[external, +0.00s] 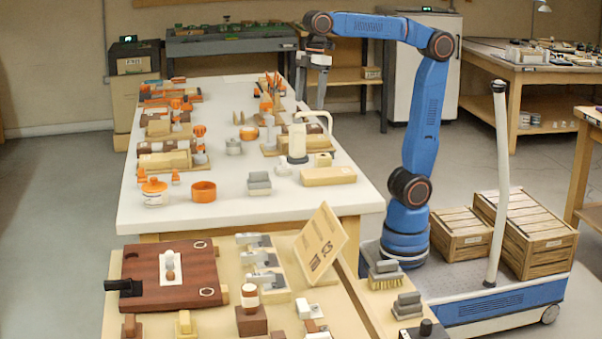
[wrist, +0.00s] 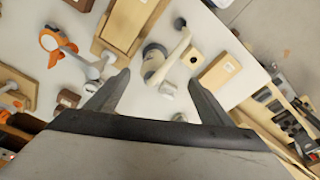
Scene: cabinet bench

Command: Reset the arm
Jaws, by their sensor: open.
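My gripper (external: 319,78) hangs from the end of my blue arm, pointing down near the right side of the white table (external: 223,90). It is well above the tabletop. In the wrist view my gripper (wrist: 160,95) shows two dark fingers spread apart with nothing between them. Beyond the fingers lie a cream lamp-like fixture (wrist: 155,65) and a small wooden block (wrist: 193,57) on the white table. The same cream fixture (external: 299,142) stands upright in the external view.
A wooden bench (external: 114,270) with a brown cabinet board (external: 150,270) stands in front. A tilted wooden sign (external: 320,242) rises near my base. Wooden crates (external: 541,228) and a white post (external: 500,190) are at the right.

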